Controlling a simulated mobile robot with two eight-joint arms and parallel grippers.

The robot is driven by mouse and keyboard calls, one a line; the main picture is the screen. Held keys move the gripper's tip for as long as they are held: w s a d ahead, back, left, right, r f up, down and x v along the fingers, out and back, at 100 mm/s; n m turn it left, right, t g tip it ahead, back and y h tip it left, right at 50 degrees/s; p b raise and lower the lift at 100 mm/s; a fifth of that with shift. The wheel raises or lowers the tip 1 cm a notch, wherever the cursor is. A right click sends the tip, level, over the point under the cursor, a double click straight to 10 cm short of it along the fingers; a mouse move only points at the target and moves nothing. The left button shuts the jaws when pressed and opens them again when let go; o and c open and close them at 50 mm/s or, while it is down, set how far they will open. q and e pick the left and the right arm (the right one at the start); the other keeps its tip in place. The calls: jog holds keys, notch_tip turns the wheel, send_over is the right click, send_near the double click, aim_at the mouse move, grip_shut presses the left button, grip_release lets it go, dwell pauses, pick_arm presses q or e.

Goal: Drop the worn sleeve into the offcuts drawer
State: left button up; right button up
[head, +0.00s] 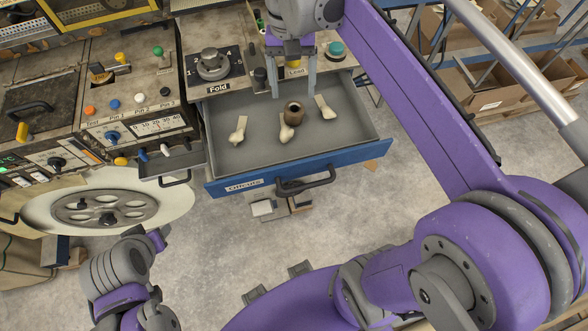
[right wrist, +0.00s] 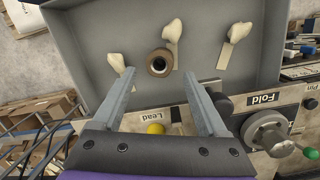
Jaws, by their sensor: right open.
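The worn sleeve, a short brown ring with a dark bore (head: 293,112), lies in the pulled-out offcuts drawer (head: 350,147) among pale offcuts. It also shows in the right wrist view (right wrist: 160,62), on the drawer floor beyond my fingertips. My right gripper (head: 294,95) is open, its two grey fingers pointing down over the rear of the drawer. In the right wrist view nothing is held between its fingers (right wrist: 158,76), and the sleeve appears clear of both. My left arm shows at lower left, but its fingers do not show.
Several pale offcuts (head: 239,131) lie around the sleeve. The blue drawer front with its dark handle (head: 305,180) juts out over the floor. The Fold and Lead controls (head: 213,65) stand behind it. A small side drawer (head: 172,163) is open at left, above a large pale disc (head: 105,208).

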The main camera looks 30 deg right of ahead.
notch_tip(320, 180, up, 8)
jog(key=w, duration=0.1)
jog(key=shift+d, duration=0.2)
dwell(0.4)
